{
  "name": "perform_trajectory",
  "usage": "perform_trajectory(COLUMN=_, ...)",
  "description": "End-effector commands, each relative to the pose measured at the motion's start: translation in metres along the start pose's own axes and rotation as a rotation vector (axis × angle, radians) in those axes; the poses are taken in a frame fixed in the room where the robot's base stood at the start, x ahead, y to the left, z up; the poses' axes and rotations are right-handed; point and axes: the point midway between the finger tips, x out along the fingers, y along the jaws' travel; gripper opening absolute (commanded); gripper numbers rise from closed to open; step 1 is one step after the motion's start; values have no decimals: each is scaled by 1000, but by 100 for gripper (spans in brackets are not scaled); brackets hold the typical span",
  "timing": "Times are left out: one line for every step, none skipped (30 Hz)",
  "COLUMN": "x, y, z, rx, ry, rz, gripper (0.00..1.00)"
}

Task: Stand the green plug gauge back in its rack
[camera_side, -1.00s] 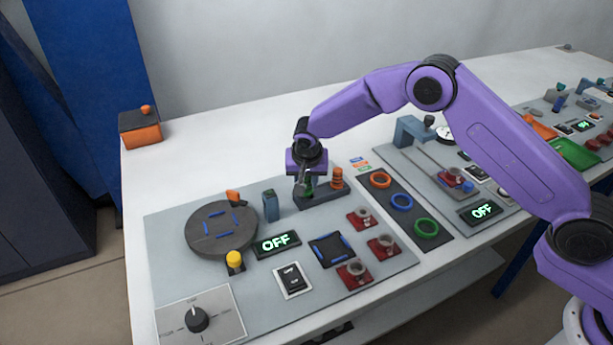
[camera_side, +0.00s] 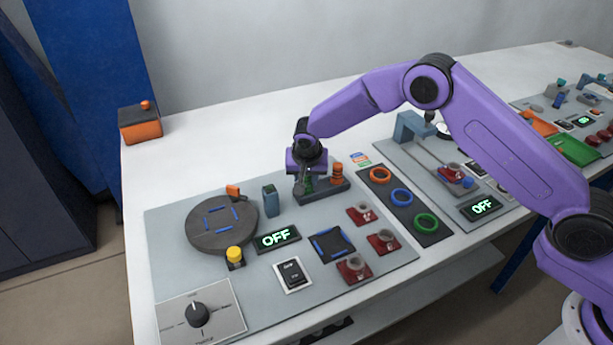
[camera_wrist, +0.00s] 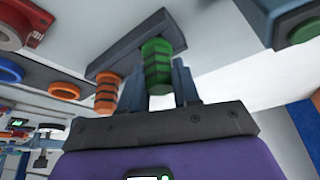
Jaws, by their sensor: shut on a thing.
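The green plug gauge (camera_wrist: 157,62) is ribbed and sits between the two fingers of my gripper (camera_wrist: 160,88) in the wrist view, and the gripper is shut on it. In the side view my gripper (camera_side: 309,177) points down over the left part of the dark rack (camera_side: 330,193), and the green gauge (camera_side: 309,187) shows only partly between the fingers. In the wrist view the gauge's far end meets the rack (camera_wrist: 128,42). I cannot tell how deep it is seated. An orange plug gauge (camera_side: 337,172) stands upright in the right part of the rack.
A strip with orange, blue and green rings (camera_side: 401,198) lies to the right. Red fixtures (camera_side: 361,213) stand in front. The white table behind the rack is clear.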

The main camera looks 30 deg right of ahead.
Motion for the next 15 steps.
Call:
perform_trajectory(x=0, y=0, z=0, rx=0, ry=0, rz=0, gripper=0)
perform_trajectory(x=0, y=0, z=0, rx=0, ry=0, rz=-1, gripper=0)
perform_trajectory(x=0, y=0, z=0, rx=0, ry=0, rz=-1, gripper=0)
perform_trajectory(x=0, y=0, z=0, rx=0, ry=0, rz=-1, gripper=0)
perform_trajectory(x=0, y=0, z=0, rx=0, ry=0, rz=0, gripper=0)
perform_trajectory(x=0, y=0, z=0, rx=0, ry=0, rz=-1, gripper=0)
perform_trajectory(x=0, y=0, z=0, rx=0, ry=0, rz=-1, gripper=0)
perform_trajectory(x=0, y=0, z=0, rx=0, ry=0, rz=0, gripper=0)
perform_trajectory(x=0, y=0, z=0, rx=0, ry=0, rz=0, gripper=38)
perform_trajectory(x=0, y=0, z=0, rx=0, ry=0, rz=0, gripper=47)
perform_trajectory(x=0, y=0, z=0, rx=0, ry=0, rz=0, gripper=57)
perform_trajectory(x=0, y=0, z=0, rx=0, ry=0, rz=0, gripper=61)
perform_trajectory(x=0, y=0, z=0, rx=0, ry=0, rz=0, gripper=61)
perform_trajectory(x=0, y=0, z=0, rx=0, ry=0, rz=0, gripper=61)
perform_trajectory(x=0, y=0, z=0, rx=0, ry=0, rz=0, gripper=61)
